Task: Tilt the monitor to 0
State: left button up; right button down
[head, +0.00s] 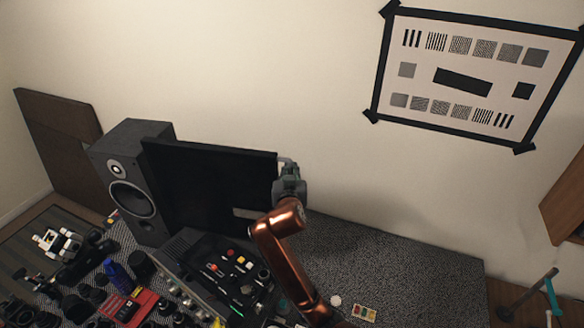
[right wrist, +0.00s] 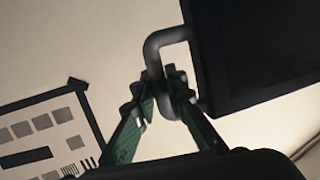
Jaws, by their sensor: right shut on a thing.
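The black monitor (head: 215,185) stands on the bench beside the speaker, its dark screen facing me. It also shows in the right wrist view (right wrist: 260,45), where its edge looks slanted. A grey loop handle (right wrist: 152,55) sticks out from the monitor's side edge. My right gripper (head: 289,180) is at the monitor's right edge. In the right wrist view its green fingers (right wrist: 160,92) are closed around the lower part of the handle. The exact tilt angle cannot be read. My left gripper is not in view.
A grey speaker (head: 138,180) stands left of the monitor. A control panel (head: 215,275) and many lens parts crowd the bench in front. A test chart (head: 468,75) hangs on the wall. The bench top (head: 420,265) is mostly clear at right.

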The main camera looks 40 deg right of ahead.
jog(key=c, duration=1.9)
grip_release()
jog(key=shift+w+d, duration=0.15)
jog(key=shift+d, duration=0.05)
jog(key=shift+c, duration=0.2)
jog(key=v, duration=1.2)
jog(key=shift+a, duration=0.2)
